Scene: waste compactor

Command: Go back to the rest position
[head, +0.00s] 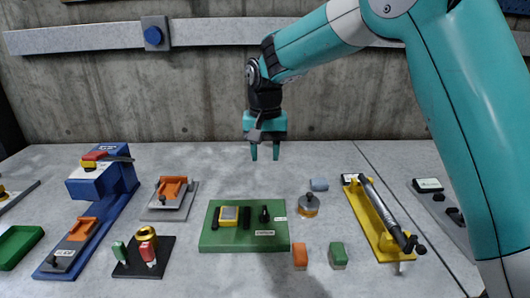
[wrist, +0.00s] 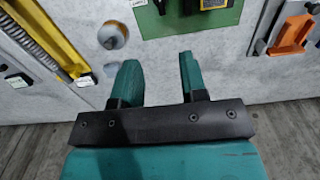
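My gripper (head: 265,150) hangs above the back part of the grey table (head: 330,155), pointing down. Its two teal fingers stand apart with nothing between them. The wrist view shows the same open fingers (wrist: 157,80) over bare table. My teal arm reaches in from the right of the head view.
A blue machine (head: 100,195) and an orange clamp fixture (head: 172,192) stand on the left. A yellow fixture (head: 367,218) with a grey cylinder lies on the right. Small orange (head: 300,257) and green (head: 338,256) blocks sit at the front. A concrete wall (head: 150,100) closes the back.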

